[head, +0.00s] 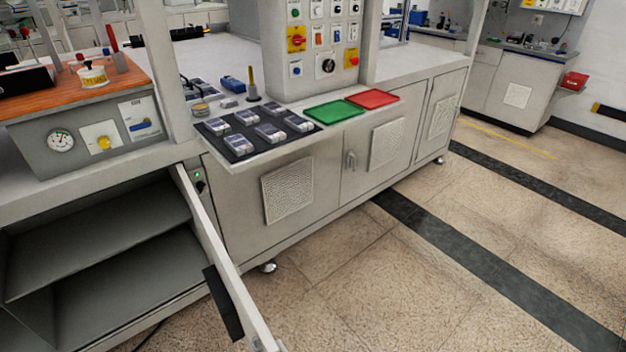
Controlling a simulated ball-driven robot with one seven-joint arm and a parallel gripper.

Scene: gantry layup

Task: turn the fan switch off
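No switch can be read as the fan switch by its label at this size. A small black switch (200,187) with a lit green lamp above it sits on the cabinet front, beside the open door's hinge side. A control panel (325,40) on the column at top centre carries several buttons, rockers and a black rotary knob (326,65). A grey box (85,135) at the left has a gauge, a yellow knob (103,143) and a labelled plate with a blue part (141,127). My gripper is not in view.
A cabinet door (225,265) stands open toward me, showing empty shelves (95,240). A black tray (240,150) with several small packs, a green tray (334,112) and a red tray (373,99) lie on the bench. The floor (400,280) at right is clear.

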